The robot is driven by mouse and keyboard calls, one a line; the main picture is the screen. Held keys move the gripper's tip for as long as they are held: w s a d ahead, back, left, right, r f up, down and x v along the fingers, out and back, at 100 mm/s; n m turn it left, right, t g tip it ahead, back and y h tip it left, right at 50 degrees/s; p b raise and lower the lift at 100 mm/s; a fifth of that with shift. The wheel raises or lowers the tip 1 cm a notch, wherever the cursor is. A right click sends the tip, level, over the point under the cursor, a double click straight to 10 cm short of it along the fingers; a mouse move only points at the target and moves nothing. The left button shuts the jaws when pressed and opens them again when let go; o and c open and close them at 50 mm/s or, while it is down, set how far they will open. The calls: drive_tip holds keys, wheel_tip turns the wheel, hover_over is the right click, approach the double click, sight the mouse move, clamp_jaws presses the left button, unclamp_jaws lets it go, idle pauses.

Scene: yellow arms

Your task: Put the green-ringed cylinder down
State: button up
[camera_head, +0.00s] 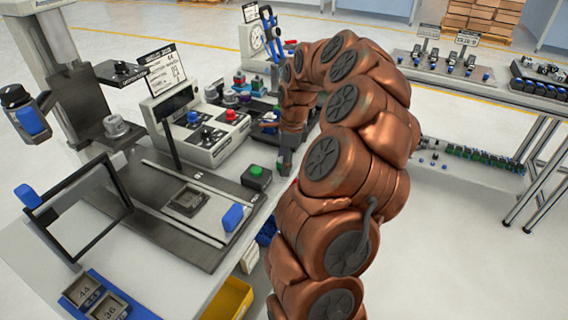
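My copper-coloured arm arches through the middle of the view and bends down at its far end to the right edge of the workbench (165,295). My gripper (286,160) is a small dark shape at the end of the arm, beside a black box with a green button (256,177). The fingertips are too small and partly hidden, so I cannot tell whether they are open or shut. I cannot make out a green-ringed cylinder; anything between the fingers is hidden or too small to see.
A control panel (205,135) with red and blue knobs stands behind the black box. A yellow bin (230,299) is below. Another table stands at the right.

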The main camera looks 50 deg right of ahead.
drive_tip(key=shift+c, duration=0.3)
drive_tip(key=c, duration=1.4)
